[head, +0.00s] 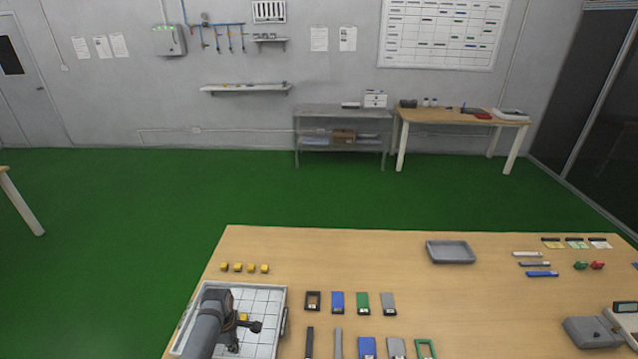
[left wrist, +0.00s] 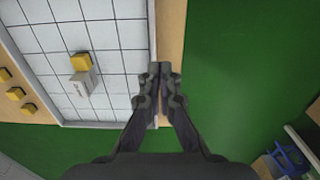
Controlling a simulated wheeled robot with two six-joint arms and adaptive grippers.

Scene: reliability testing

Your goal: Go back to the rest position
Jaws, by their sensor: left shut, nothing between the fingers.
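My left gripper (left wrist: 160,72) is shut and empty in the left wrist view, with its fingertips together over the edge of a white gridded tray (left wrist: 121,33). In the head view my left arm comes in from the bottom left and covers much of this tray (head: 268,298). In the tray lie a yellow block (left wrist: 81,61) and a light grey block (left wrist: 83,84), apart from my fingers. My right gripper is not in view.
Several yellow blocks (head: 238,267) lie on the wooden table (head: 340,250) behind the gridded tray. Rows of coloured flat parts (head: 362,302) lie to its right. A grey tray (head: 450,251) stands farther right. Green floor (left wrist: 230,70) lies past the table edge.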

